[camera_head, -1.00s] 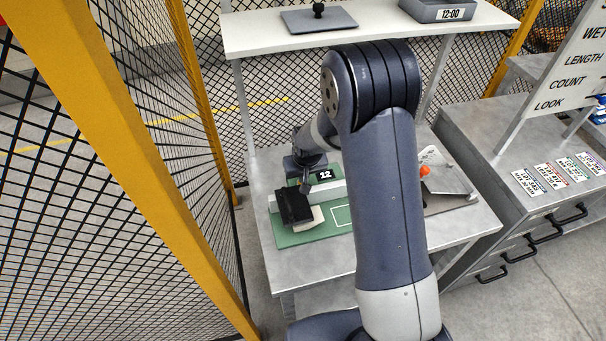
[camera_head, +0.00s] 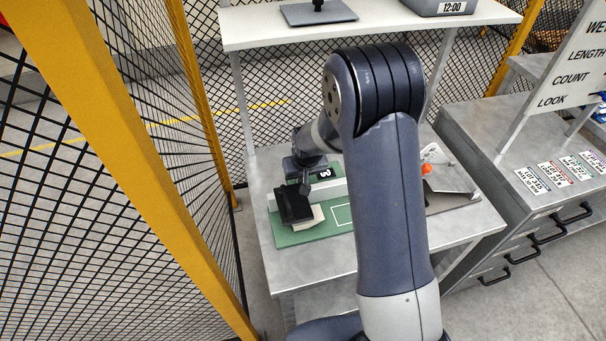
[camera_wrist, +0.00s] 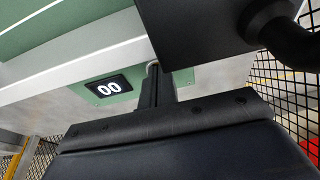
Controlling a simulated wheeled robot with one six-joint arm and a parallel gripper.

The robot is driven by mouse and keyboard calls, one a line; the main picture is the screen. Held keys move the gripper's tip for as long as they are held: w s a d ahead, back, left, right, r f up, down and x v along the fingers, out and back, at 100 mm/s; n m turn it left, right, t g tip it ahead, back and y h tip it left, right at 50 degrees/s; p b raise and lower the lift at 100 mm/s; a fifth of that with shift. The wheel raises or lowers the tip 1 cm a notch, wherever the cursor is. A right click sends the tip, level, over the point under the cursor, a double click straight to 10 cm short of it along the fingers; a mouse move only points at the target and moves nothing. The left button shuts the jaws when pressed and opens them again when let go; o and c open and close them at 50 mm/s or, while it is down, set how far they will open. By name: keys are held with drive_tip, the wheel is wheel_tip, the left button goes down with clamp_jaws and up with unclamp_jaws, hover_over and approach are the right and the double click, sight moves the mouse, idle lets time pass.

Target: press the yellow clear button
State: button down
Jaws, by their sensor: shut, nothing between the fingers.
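The yellow clear button does not show in either view. The counter display (camera_wrist: 108,87) reads 00 in the wrist view and is set in a green panel. It also shows in the head view (camera_head: 322,173), small and blurred. My gripper (camera_wrist: 154,75) is shut and empty, its narrow dark fingers reaching to the panel just right of the display. I cannot tell whether the fingertips touch anything. In the head view my gripper (camera_head: 305,186) is small and partly hidden, close to the display.
A black block (camera_head: 294,206) sits on the green mat (camera_head: 292,238), close below my gripper. It looms at the top of the wrist view (camera_wrist: 195,25). A shelf (camera_head: 375,32) spans above the bench. Yellow-framed mesh fencing stands left.

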drive_tip(key=shift+s, duration=0.2)
wheel_tip(320, 180, up, 4)
drive_tip(key=shift+w+r+p, duration=0.1)
drive_tip(key=shift+r+p, duration=0.15)
drive_tip(key=shift+p, duration=0.75)
drive_tip(key=b+v, duration=0.1)
drive_tip(key=v, duration=0.8)
drive_tip(key=shift+r+b, duration=0.2)
drive_tip(key=shift+b, duration=0.1)
drive_tip(key=p+x, duration=0.1)
drive_tip(key=x, duration=0.7)
drive_tip(key=shift+w+f, duration=0.15)
drive_tip(key=shift+f, duration=0.25)
drive_tip(key=v, duration=0.4)
drive_tip(key=shift+w+r+b, duration=0.1)
drive_tip(key=shift+w+b, duration=0.05)
drive_tip(key=shift+b, duration=0.2)
